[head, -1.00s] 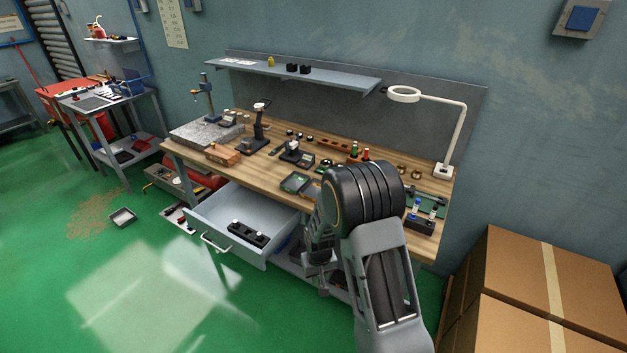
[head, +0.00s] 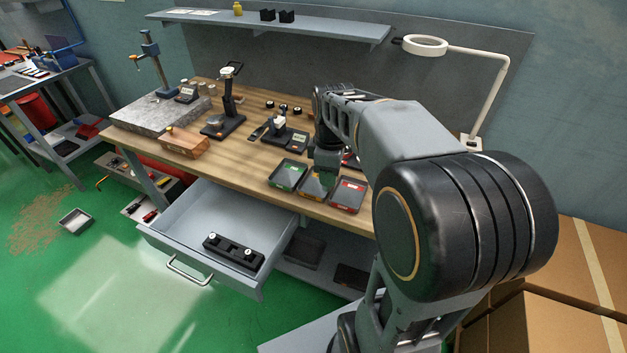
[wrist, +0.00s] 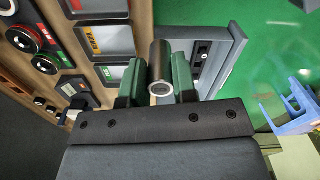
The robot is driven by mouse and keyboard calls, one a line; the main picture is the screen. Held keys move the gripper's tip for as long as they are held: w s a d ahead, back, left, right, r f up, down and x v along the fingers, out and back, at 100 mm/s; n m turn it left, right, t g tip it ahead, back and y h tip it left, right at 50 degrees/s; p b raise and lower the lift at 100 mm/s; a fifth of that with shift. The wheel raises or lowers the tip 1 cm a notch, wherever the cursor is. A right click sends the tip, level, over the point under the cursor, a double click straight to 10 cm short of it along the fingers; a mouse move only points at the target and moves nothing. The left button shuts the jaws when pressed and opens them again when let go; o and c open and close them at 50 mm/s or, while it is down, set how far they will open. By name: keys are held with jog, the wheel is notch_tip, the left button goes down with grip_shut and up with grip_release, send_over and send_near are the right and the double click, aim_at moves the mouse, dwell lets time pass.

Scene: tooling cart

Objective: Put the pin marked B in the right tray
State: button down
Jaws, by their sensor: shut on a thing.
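My gripper (wrist: 159,88) is shut on a grey metal pin (wrist: 158,60) between its green fingers. The pin's end face shows a faint mark that I cannot read. In the head view my gripper (head: 325,163) is over the trays, its fingertips hard to make out. Three dark trays stand side by side at the bench's front edge: a green-labelled left tray (head: 286,184), a yellow-labelled middle tray (head: 316,195), partly behind my gripper, and a red-labelled right tray (head: 347,203). The right tray also shows at the wrist view's top (wrist: 98,6).
A gauge stand (head: 225,110), a wooden box (head: 184,146) and a small display device (head: 285,133) stand on the bench. My arm hides the bench's right part.

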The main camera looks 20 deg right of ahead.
jog(key=w+d+f, duration=0.1)
jog(key=w+f, duration=0.1)
jog(key=w, duration=0.2)
jog(key=w+d+f+p, duration=0.1)
jog(key=w+f, duration=0.2)
jog(key=w, duration=0.1)
jog(key=w+d+f+p, duration=0.1)
jog(key=w+f, duration=0.2)
jog(key=w, duration=0.1)
jog(key=shift+w+d+f, duration=0.1)
jog(key=shift+f, duration=0.15)
jog(key=shift+w+d+f+p, duration=0.1)
jog(key=shift+w+f+p, duration=0.2)
jog(key=shift+f, duration=0.15)
jog(key=shift+w+f, duration=0.1)
jog(key=shift+f, duration=1.45)
jog(key=shift+f, duration=0.1)
jog(key=shift+f, duration=0.15)
jog(key=c, duration=0.9)
grip_release()
